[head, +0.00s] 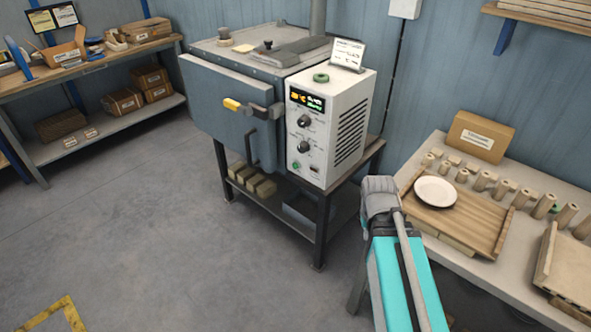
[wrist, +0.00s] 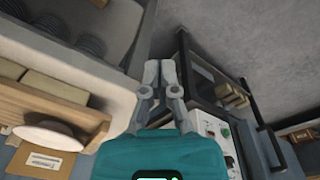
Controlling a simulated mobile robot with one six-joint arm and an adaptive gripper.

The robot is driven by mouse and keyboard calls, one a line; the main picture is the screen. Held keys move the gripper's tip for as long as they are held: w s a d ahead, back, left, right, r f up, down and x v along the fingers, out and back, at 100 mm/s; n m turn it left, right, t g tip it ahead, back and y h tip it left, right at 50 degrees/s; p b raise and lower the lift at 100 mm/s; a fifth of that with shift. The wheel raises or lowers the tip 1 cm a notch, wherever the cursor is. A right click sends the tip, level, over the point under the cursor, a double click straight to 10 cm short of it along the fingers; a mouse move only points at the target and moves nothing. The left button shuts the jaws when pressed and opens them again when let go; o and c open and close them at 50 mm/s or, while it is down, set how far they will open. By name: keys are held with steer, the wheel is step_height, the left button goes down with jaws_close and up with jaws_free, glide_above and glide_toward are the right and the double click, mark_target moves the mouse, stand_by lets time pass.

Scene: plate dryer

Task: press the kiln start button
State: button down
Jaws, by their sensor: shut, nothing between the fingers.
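The kiln (head: 235,85) stands on a dark metal stand, with a white control box (head: 325,120) at its right side. The box front has a lit display, two dark knobs and a small green button (head: 296,166) low on the left. In the wrist view, part of the control panel (wrist: 208,124) and the green button (wrist: 225,133) show to the right of my gripper. My gripper (wrist: 160,64) is shut and empty, apart from the panel. In the head view, my arm is right of the kiln stand, and the fingertips cannot be made out.
A table (head: 440,145) on the right holds a wooden board (head: 483,228) with a white plate (head: 436,191), several small posts and a cardboard box (head: 480,136). A workbench (head: 110,55) stands at the left. The floor before the kiln is clear.

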steer(key=w+a+f+t+h+b, duration=0.1)
steer(key=w+f+t+b, duration=0.1)
steer(key=w+f+b, duration=0.3)
steer(key=w+f+t+h+b, duration=0.1)
steer(key=w+t+h+b, duration=0.1)
steer(key=w, duration=0.4)
steer(key=n+t+b, duration=0.6)
steer(key=t+b, duration=0.4)
steer(key=b, duration=0.7)
glide_toward(295, 166)
steer(key=s+d+f, duration=0.1)
steer(key=s+d, duration=0.3)
steer(key=d, duration=0.5)
steer(key=w+a+f+n+t+y+b, duration=0.1)
steer(key=a+n+y+b, duration=0.1)
steer(key=a, duration=0.5)
steer(key=w+a+f+n+t+y+b, duration=0.1)
steer(key=w+a+n+y+b, duration=0.1)
steer(key=a, duration=0.5)
steer(key=shift+w+n+y+b, duration=0.3)
steer(key=shift+n+y+b, duration=0.4)
steer(key=shift+y+b, duration=0.4)
steer(key=shift+w+f, duration=0.15)
steer(key=shift+f, duration=0.05)
steer(key=w+d, duration=0.5)
steer(key=w, duration=0.1)
steer(key=shift+w, duration=0.3)
